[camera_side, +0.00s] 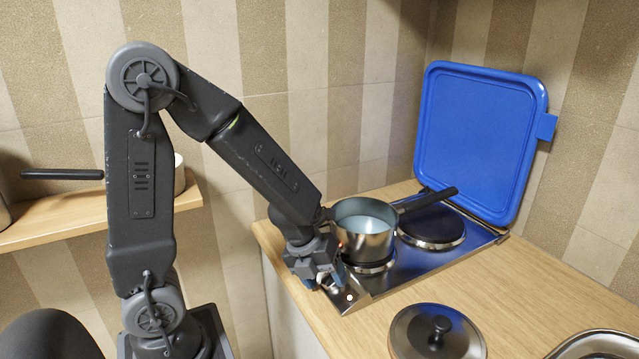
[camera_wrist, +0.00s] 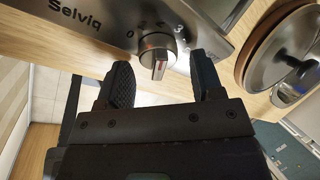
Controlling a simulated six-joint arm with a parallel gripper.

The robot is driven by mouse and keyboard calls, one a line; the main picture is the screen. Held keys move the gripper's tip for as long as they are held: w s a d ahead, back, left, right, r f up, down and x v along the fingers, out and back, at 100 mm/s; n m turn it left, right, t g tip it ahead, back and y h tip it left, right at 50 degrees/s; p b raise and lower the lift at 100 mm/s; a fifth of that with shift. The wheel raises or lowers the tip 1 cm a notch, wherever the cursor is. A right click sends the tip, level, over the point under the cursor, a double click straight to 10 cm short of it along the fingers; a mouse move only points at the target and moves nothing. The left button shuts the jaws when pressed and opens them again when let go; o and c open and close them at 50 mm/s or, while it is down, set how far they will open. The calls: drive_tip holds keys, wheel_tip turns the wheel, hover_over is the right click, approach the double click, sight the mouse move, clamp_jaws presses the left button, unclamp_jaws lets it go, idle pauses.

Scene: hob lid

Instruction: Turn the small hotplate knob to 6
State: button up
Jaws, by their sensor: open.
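A round metal knob (camera_wrist: 157,52) with a raised grip bar sits on the steel front panel of the hob (camera_wrist: 75,45), with a 0 marked at its left. My gripper (camera_wrist: 160,78) is open, with one finger to each side of the knob and a gap on both sides. A steel pot (camera_side: 364,236) with pale liquid stands on the near hotplate. The other hotplate (camera_side: 431,226) is bare.
The blue hob lid (camera_side: 478,140) stands open against the wall. The pot's dark handle (camera_side: 428,199) reaches over the other hotplate. A round lid with a black knob (camera_side: 437,335) lies on the wooden counter (camera_side: 520,290) to the right.

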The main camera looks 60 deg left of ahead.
drive_tip(key=n, duration=0.3)
drive_tip(key=shift+t, duration=0.3)
drive_tip(key=shift+s+a+r+g+h, duration=0.4)
drive_tip(key=shift+s+a+r, duration=0.9)
drive_tip(key=shift+r, duration=1.75)
drive_tip(key=shift+s+a+r+g+h, duration=0.1)
drive_tip(key=shift+s+a+r+h, duration=0.5)
drive_tip(key=shift+a+r, duration=1.85)
drive_tip(key=shift+n, duration=0.3)
drive_tip(key=x, duration=0.4)
drive_tip(key=d+x, duration=0.1)
drive_tip(key=x, duration=0.8)
drive_tip(key=shift+w+d+r, duration=0.15)
drive_tip(key=shift+w+d, duration=0.05)
drive_tip(key=shift+d, duration=0.15)
drive_tip(key=n+t, duration=0.1)
drive_tip(key=n, duration=0.2)
drive_tip(key=shift+s+h, duration=0.15)
drive_tip(key=shift+h, duration=0.15)
drive_tip(key=shift+a+n+t, duration=0.1)
drive_tip(key=shift+n+t, duration=0.3)
drive_tip(key=shift+n, duration=0.2)
drive_tip(key=v, duration=1.4)
drive_tip(key=w+d+r+n+t+y, duration=0.1)
drive_tip(key=w+r+n+t+y, duration=0.6)
drive_tip(key=n, duration=0.4)
wheel_tip(320, 180, up, 3)
drive_tip(key=shift+w+d+f+t+y, duration=0.2)
drive_tip(key=shift+d+t+y, duration=0.15)
drive_tip(key=shift+t+y, duration=0.15)
